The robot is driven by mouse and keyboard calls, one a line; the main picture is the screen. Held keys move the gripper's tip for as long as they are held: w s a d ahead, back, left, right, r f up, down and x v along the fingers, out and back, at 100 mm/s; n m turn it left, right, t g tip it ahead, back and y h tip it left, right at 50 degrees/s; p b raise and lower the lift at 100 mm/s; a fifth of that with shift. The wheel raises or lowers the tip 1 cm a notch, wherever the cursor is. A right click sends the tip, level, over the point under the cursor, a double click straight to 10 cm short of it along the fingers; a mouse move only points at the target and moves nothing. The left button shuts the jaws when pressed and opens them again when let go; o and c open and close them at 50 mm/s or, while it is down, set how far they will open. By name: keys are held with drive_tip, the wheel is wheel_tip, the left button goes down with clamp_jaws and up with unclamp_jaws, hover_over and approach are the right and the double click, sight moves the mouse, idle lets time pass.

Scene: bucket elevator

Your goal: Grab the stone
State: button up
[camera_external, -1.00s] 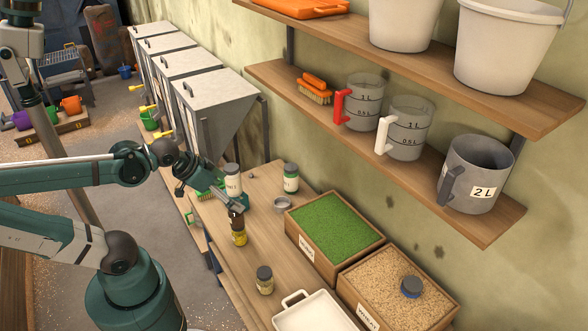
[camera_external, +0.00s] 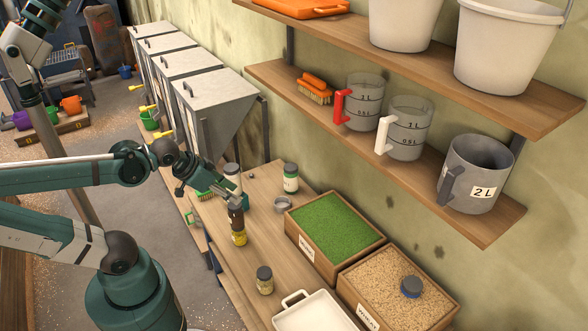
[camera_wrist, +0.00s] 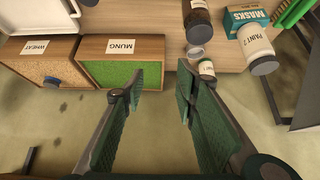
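I cannot make out a stone in any view. My gripper (camera_external: 240,201) is above the workbench, close to a brown bottle with a yellow label (camera_external: 238,237). In the wrist view my gripper (camera_wrist: 167,78) has its two fingers apart, with nothing between them. A dark bottle (camera_wrist: 198,20) and a small white-labelled jar (camera_wrist: 207,71) are beyond the right finger. The green-filled mung box (camera_wrist: 112,72) is beyond the left finger.
Shelves overhang at right.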

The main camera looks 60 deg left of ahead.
drive_tip(key=shift+w+a, duration=0.1)
drive_tip(key=w+a+f+m+g+y, duration=0.15)
drive_tip(key=w+a+m, duration=0.35)
drive_tip(key=w+a, duration=0.5)
drive_tip(key=w+a+f+m+g+h, duration=0.1)
drive_tip(key=w+a+f+m+g, duration=0.3)
drive_tip(key=w+a, duration=0.65)
drive_tip(key=w+a+f+m, duration=0.2)
drive_tip(key=a+f+m, duration=0.1)
drive_tip(key=a+f, duration=0.3)
drive_tip(key=w+a+f+m+g, duration=0.1)
drive_tip(key=w+a+f+m, duration=0.2)
drive_tip(key=a+f, duration=0.3)
drive_tip(key=w+a+f+m, duration=0.2)
drive_tip(key=a+f, duration=0.4)
drive_tip(key=a, duration=0.4)
drive_tip(key=shift+w+a+f+m+g, duration=0.25)
drive_tip(key=shift+a+f+m+g, duration=0.15)
drive_tip(key=shift+m, duration=0.5)
drive_tip(key=shift+a+f, duration=0.2)
drive_tip(key=shift+f, duration=0.1)
